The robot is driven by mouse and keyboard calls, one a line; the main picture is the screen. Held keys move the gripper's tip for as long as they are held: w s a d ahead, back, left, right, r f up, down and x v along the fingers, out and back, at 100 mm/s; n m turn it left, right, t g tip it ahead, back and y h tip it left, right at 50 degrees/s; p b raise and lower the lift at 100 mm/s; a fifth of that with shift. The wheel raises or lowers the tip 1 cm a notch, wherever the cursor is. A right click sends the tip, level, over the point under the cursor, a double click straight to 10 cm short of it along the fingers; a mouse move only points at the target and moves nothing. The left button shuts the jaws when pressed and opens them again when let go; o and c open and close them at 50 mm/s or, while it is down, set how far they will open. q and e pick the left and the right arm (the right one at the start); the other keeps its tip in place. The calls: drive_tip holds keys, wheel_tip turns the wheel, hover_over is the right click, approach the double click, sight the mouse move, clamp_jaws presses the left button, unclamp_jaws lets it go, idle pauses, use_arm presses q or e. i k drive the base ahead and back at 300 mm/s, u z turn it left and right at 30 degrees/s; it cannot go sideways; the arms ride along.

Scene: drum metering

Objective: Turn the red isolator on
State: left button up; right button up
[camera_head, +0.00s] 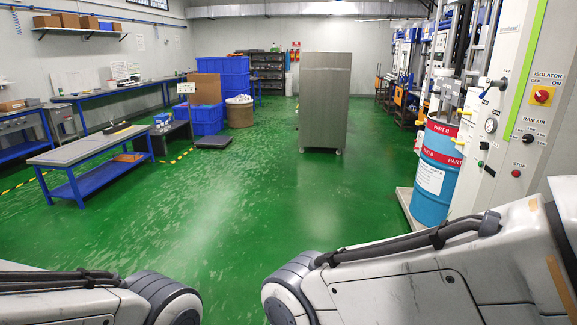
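The red isolator (541,96) is a red rotary knob on a yellow plate, on the white machine panel at the right. The label "ISOLATOR OFF ON" is printed above it. The knob is too small to tell its exact setting. Parts of both my arms show along the bottom of the view. Neither of my grippers is in view, so their distance to the isolator does not show.
Below the isolator are a RAM AIR switch (528,138), a red STOP button (516,173) and a gauge (491,126). A blue drum (431,180) stands left of the panel. A grey cabinet (325,100) stands mid-room. Green floor (230,220) is clear ahead.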

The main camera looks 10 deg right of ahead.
sight(542, 96)
drive_tip(key=z, duration=0.2)
drive_tip(key=i, duration=1.8)
drive_tip(key=z, duration=1.45)
drive_tip(key=i, duration=1.15)
drive_tip(key=z, duration=0.8)
